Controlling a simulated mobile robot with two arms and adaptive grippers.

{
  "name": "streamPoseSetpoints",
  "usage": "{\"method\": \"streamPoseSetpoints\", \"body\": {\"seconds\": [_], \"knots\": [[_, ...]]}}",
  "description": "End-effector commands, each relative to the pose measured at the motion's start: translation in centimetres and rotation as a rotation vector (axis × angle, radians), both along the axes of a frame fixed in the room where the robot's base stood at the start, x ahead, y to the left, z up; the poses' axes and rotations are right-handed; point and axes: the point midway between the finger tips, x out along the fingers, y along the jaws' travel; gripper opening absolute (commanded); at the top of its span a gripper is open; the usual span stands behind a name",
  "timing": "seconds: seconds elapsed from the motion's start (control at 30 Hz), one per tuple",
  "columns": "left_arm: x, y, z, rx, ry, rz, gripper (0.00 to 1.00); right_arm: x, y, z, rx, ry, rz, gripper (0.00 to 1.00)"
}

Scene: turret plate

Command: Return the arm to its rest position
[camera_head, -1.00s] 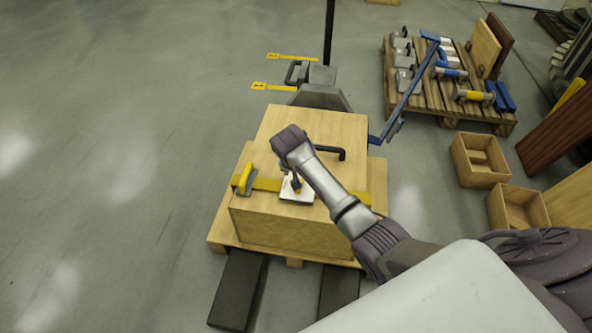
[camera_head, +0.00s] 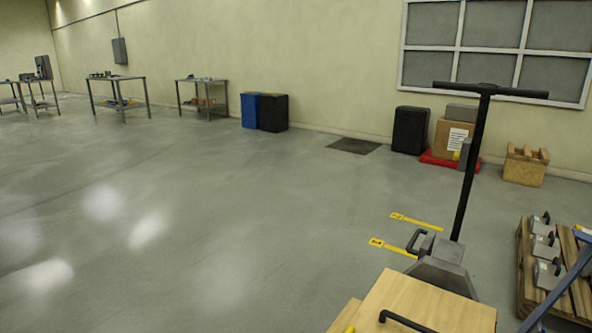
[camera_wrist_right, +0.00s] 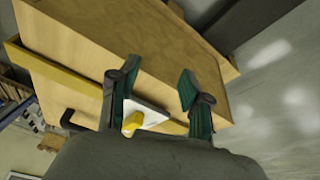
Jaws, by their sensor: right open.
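In the right wrist view my right gripper (camera_wrist_right: 158,88) is open, with its two dark green fingers apart. In the head view only a corner of the wooden box (camera_head: 425,303) with a black handle (camera_head: 405,321) shows at the bottom. Neither gripper is in the head view.
A pallet jack with a black upright handle (camera_head: 472,160) stands beyond the box. A pallet (camera_head: 530,270) with metal parts and a blue bar is at the right. Worktables (camera_head: 118,82), bins (camera_head: 272,112) and boxes (camera_head: 455,138) line the wall. The floor at left is open.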

Motion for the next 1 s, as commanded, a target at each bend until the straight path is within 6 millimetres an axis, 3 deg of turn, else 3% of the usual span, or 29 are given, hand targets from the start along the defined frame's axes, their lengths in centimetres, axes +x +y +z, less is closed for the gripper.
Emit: {"method": "streamPoseSetpoints", "body": {"seconds": [0.03,0.2,0.5,0.63,0.73,1.0], "knots": [[0.0,0.0,0.0,0.000,0.000,0.000,0.00,-3.1,0.7,-1.7,0.006,0.022,0.061,0.48],[0.0,0.0,0.0,0.000,0.000,0.000,0.00,-10.6,2.3,-4.5,0.015,0.051,0.238,0.48],[0.0,0.0,0.0,0.000,0.000,0.000,0.00,-19.3,3.9,-6.0,0.025,0.077,0.426,0.48],[0.0,0.0,0.0,0.000,0.000,0.000,0.00,-22.4,4.4,-6.1,0.028,0.084,0.491,0.48],[-0.8,0.1,-0.4,0.002,0.015,-0.002,0.00,-22.5,4.2,-6.5,0.027,0.092,0.490,0.48],[-3.5,0.5,-2.5,0.005,0.044,-0.008,0.00,-25.4,3.8,-8.7,0.031,0.125,0.493,0.48]]}}
